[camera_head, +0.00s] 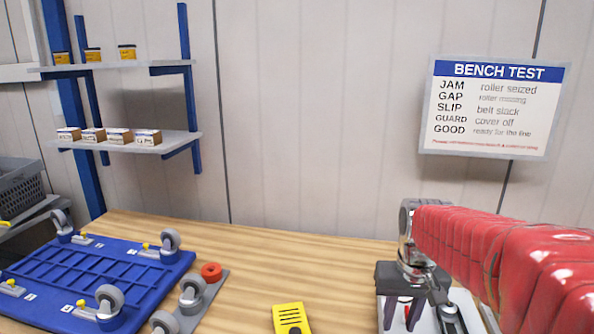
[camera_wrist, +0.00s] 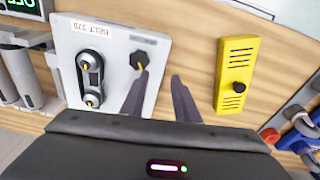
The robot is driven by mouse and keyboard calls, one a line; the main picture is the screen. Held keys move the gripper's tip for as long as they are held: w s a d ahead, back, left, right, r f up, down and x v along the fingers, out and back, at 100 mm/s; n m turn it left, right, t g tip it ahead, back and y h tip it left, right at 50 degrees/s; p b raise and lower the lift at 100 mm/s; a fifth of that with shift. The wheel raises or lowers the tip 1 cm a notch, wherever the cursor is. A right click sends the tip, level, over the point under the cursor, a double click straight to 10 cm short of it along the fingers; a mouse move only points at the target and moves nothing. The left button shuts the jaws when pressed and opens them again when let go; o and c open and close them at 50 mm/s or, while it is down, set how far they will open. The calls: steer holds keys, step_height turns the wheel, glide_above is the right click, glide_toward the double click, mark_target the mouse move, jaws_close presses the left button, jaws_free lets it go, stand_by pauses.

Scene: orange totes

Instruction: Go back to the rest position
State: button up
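My gripper (camera_head: 403,312) hangs at the lower right of the head view, at the end of my red-sleeved arm. The panel also carries a small belt unit (camera_wrist: 90,78) and a belt label. A yellow box (camera_wrist: 236,70) with a black knob lies right of the fingers.
A blue tray (camera_head: 75,285) with grey caster wheels stands at the left of the wooden bench (camera_head: 290,265). A grey plate (camera_head: 205,293) with a red ring is beside it. Shelves (camera_head: 130,142) and a sign (camera_head: 490,105) are behind. Grey cylinders (camera_wrist: 22,75) stand left of the panel.

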steer(key=s+a+r+t, duration=0.1)
steer(key=s+a+t, duration=0.1)
steer(key=s, duration=0.6)
steer(key=s+a+r+n+t, duration=0.1)
steer(key=s+a+t, duration=0.1)
steer(key=s, duration=0.6)
steer(key=shift+s+a+r, duration=0.25)
steer(key=shift+a, duration=0.4)
steer(key=shift+a, duration=0.1)
steer(key=shift+a+n, duration=0.3)
